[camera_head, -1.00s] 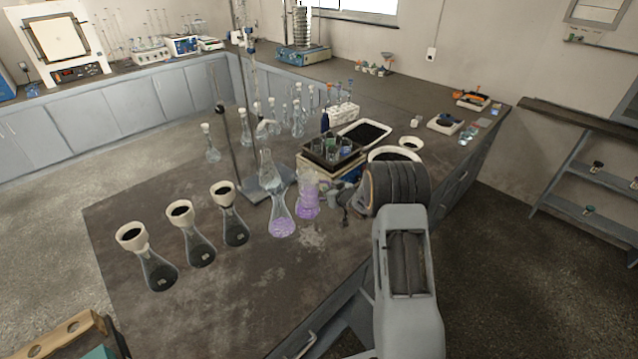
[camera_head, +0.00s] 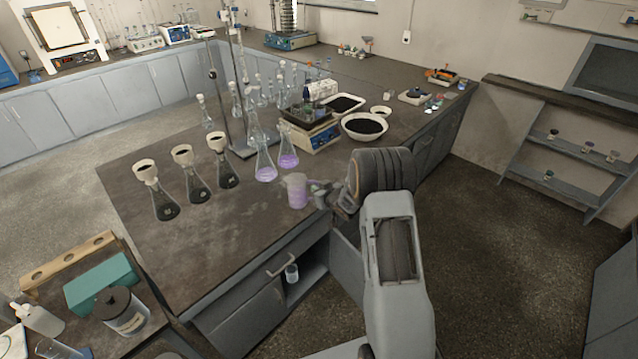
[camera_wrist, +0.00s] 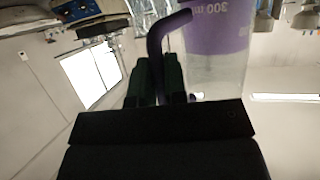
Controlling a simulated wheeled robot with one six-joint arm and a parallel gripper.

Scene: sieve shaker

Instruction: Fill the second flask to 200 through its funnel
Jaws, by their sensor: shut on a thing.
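My gripper (camera_head: 324,194) is shut on the handle of a clear measuring jug (camera_head: 297,180) holding purple liquid. The jug is upright near the bench's front edge, apart from every flask. In the wrist view the handle (camera_wrist: 158,50) lies between my fingers, with a 300 mark on the purple part. Three conical flasks with white funnels stand in a row at left: the left one (camera_head: 163,205), the middle one (camera_head: 197,188) and the right one (camera_head: 227,175). None shows purple. Two conical flasks to their right hold purple liquid, one nearer (camera_head: 265,172) and one farther (camera_head: 288,158).
A stand (camera_head: 238,90) with a glass column rises behind the purple flasks. A scale (camera_head: 315,137) and a white bowl of dark grains (camera_head: 364,127) stand at right. The bench's front left (camera_head: 225,230) is clear. A side table with bottles is at lower left.

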